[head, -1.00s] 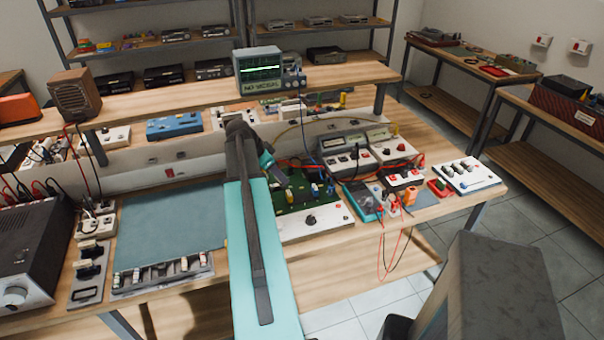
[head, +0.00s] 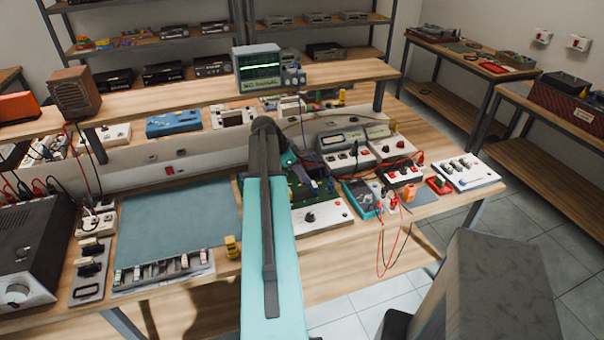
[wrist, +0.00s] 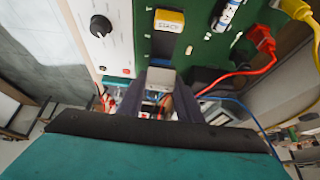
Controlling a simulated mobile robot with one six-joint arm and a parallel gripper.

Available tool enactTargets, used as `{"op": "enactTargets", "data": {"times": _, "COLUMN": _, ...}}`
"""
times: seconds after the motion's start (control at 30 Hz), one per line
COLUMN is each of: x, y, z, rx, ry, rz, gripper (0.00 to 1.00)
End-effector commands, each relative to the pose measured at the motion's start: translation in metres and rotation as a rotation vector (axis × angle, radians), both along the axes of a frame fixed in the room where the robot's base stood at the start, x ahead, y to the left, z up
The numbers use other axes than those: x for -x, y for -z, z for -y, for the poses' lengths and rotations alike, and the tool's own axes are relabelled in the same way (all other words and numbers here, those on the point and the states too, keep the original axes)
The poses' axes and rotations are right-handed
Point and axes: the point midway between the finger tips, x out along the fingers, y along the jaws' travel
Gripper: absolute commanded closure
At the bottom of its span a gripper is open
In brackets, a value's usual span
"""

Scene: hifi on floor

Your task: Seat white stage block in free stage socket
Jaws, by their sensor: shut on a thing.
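In the wrist view my gripper (wrist: 164,98) is shut on a small white block, the white stage block (wrist: 161,77), held between its two dark fingers. The block is close to the green circuit board (wrist: 200,50); I cannot tell whether they touch. A dark piece with a yellow lettered top (wrist: 168,20) is on the board just beyond the block. A white block with blue bands (wrist: 228,14) sits to its right. I cannot clearly make out the free socket.
A red plug with its lead (wrist: 262,38) and a yellow plug (wrist: 296,8) stand right of the held block. A white knob panel (head: 322,217) adjoins the board. A blue-grey mat (head: 180,222) is clear, with a yellow piece (head: 232,247) near its corner.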

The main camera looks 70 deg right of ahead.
Motion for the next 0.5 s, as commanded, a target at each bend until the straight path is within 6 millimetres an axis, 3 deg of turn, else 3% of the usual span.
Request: {"op": "enactTargets", "data": {"times": 0.5, "x": -0.001, "y": 0.031, "z": 0.000, "rx": 0.000, "ry": -0.001, "rz": 0.000, "gripper": 0.91}}
